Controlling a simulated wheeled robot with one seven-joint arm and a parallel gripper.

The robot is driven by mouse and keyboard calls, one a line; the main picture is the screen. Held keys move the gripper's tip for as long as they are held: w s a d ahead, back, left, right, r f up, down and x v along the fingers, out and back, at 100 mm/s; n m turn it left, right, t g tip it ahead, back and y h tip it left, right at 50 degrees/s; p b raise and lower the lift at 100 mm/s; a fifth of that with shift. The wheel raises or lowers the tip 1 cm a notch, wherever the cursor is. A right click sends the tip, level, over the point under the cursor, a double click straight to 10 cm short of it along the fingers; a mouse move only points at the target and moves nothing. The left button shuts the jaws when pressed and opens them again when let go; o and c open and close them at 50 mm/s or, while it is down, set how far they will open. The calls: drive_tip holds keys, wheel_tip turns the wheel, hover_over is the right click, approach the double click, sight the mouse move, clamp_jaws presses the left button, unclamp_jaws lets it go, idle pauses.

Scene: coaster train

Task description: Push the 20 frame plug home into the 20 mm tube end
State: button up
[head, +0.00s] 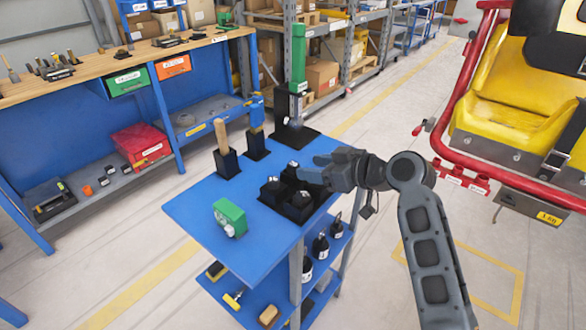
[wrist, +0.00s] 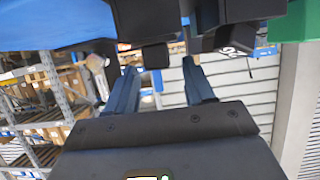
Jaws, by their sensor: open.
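My gripper (head: 322,170) is at the right side of a group of black holders (head: 298,212) on the blue cart top. In the wrist view its two fingers (wrist: 160,70) are apart with nothing held between them; dark blocks (wrist: 145,57) show just beyond the tips. The holders carry small parts with pale tops (head: 272,181), possibly plugs; I cannot tell which is the 20 one. The red tube frame (head: 459,95) of the yellow-seated car stands at the right. Small labelled red fittings (head: 460,181) sit on its lower rail. I cannot identify the 20 mm tube end.
The blue cart top (head: 185,208) also bears a green block (head: 231,215), a wooden-handled tool (head: 221,135) in a black holder, and a tall green-topped tool (head: 298,60). A workbench (head: 100,68) stands at left. Open floor lies between cart and car.

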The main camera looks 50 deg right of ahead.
sight(294, 164)
drive_tip(key=x, duration=0.4)
drive_tip(key=shift+w+a+r+p, duration=0.15)
drive_tip(key=shift+w+p, duration=0.05)
drive_tip(key=shift+p, duration=0.15)
clamp_jaws()
